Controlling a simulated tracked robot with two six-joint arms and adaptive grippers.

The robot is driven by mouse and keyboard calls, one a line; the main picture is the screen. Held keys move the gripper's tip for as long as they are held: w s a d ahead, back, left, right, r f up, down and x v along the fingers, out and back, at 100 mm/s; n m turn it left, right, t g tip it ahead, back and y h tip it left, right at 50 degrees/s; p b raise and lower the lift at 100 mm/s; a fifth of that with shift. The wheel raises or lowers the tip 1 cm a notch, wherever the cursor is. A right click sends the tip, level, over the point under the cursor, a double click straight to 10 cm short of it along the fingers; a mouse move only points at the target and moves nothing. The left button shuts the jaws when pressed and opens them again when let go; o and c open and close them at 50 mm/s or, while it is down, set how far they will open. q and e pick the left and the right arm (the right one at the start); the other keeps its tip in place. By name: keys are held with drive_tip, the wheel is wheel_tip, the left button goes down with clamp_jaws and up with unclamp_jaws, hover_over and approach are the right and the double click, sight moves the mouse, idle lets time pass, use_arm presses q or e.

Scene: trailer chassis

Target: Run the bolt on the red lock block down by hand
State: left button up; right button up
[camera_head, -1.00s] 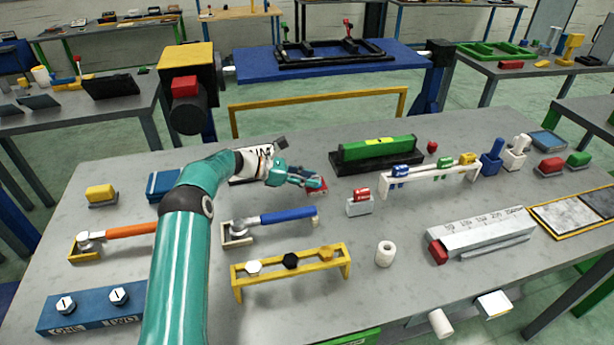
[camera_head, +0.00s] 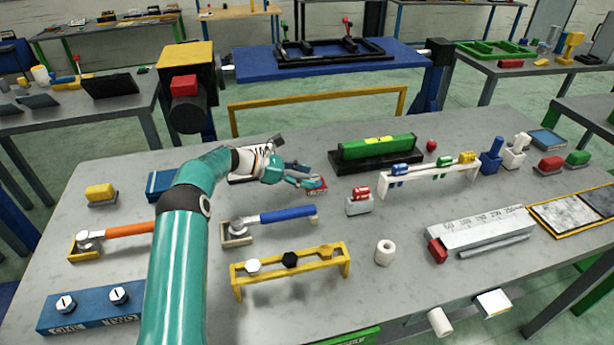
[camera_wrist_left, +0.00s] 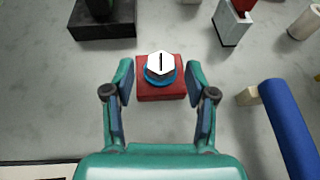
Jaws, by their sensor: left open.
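The red lock block (camera_wrist_left: 160,92) lies on the grey table. A white hex bolt head (camera_wrist_left: 161,66) with a black line sits on it, above a blue ring (camera_wrist_left: 160,80). In the head view the red block (camera_head: 317,187) is small and partly hidden by my gripper. My left gripper (camera_head: 307,176) is open and empty. In the wrist view its fingers (camera_wrist_left: 158,76) are spread to the left and right of the block and bolt, with gaps on both sides. How far the bolt is threaded in cannot be told. My right gripper is not in view.
A blue-handled wrench (camera_head: 275,217) lies in front of the gripper. A grey holder with a red piece (camera_head: 359,202) stands to the right. A green level on a black base (camera_head: 375,161) is behind. A yellow rack with several bolts (camera_head: 292,268) stands nearer the front.

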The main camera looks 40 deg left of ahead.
use_arm(q)
drive_tip(key=v, duration=1.1)
drive_tip(key=shift+a, duration=0.15)
drive_tip(key=shift+s+f+n, duration=0.15)
drive_tip(key=shift+s+n, duration=0.05)
drive_tip(key=shift+n, duration=0.1)
drive_tip(key=shift+s+a+r+g+y, duration=0.25)
drive_tip(key=shift+s+a+g, duration=0.2)
drive_tip(key=shift+g, duration=0.35)
wheel_tip(320, 180, up, 7)
drive_tip(key=w+d+g+y+p, duration=0.1)
drive_tip(key=d+g+y, duration=0.1)
drive_tip(key=y, duration=0.1)
drive_tip(key=x, duration=0.8)
drive_tip(key=w+x, duration=0.1)
drive_tip(key=x, duration=0.7)
drive_tip(key=shift+a+r, duration=0.15)
drive_tip(key=shift+r, duration=0.15)
